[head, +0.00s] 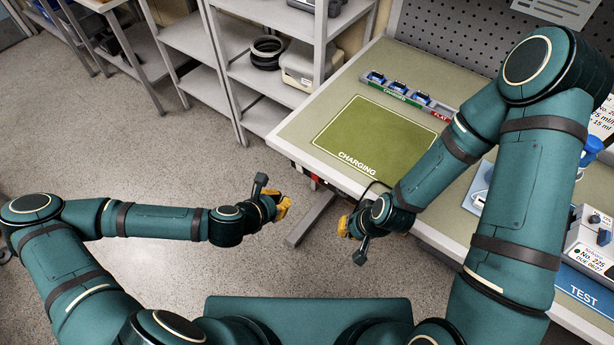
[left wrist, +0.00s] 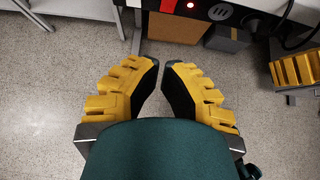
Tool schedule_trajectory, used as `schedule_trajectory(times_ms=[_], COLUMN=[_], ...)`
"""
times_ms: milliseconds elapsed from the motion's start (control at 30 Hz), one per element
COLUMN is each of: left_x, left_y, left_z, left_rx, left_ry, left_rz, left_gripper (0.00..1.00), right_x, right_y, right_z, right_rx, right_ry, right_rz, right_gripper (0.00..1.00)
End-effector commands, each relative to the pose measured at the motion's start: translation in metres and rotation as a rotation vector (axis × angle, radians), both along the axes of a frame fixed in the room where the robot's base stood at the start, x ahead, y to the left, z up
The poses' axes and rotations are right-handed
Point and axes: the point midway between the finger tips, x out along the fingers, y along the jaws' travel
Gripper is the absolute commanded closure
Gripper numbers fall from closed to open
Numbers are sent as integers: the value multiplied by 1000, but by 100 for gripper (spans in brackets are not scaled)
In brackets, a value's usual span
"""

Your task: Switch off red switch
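A small glowing red spot, which looks like the red switch (left wrist: 190,4), shows at the top edge of the left wrist view. It sits on a dark strip (left wrist: 229,13) under the table's front edge. My left gripper (head: 287,207) is in front of that edge, apart from it. In the left wrist view its yellow fingers (left wrist: 161,63) lean inward, with an empty gap between the tips. My right gripper (head: 345,227) is close to the table edge, to the right of the left one; its fingertips are too small to judge. It partly shows in the left wrist view (left wrist: 297,70).
Shelves (head: 225,80) stand at the back left. A black cable (left wrist: 292,32) hangs beside the strip.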

Motion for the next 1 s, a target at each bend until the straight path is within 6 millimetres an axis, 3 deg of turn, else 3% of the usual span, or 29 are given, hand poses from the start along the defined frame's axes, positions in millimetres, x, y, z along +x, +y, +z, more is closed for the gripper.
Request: schedule_trajectory(times_ms=[367, 800, 1000], left_x=[12, 65, 87], left_y=[-9, -49, -64], left_z=[-13, -65, -58], left_rx=[1, 1, 3], left_ry=[-1, -1, -3], left_rz=[-3, -5, -4], left_gripper=[100, 100, 100], right_x=[0, 0, 0], right_y=[0, 1, 1], right_z=[-3, -16, -14], right_rx=[-1, -3, -3], right_ry=[0, 1, 1], right_rz=[0, 0, 0], right_gripper=[100, 100, 100])
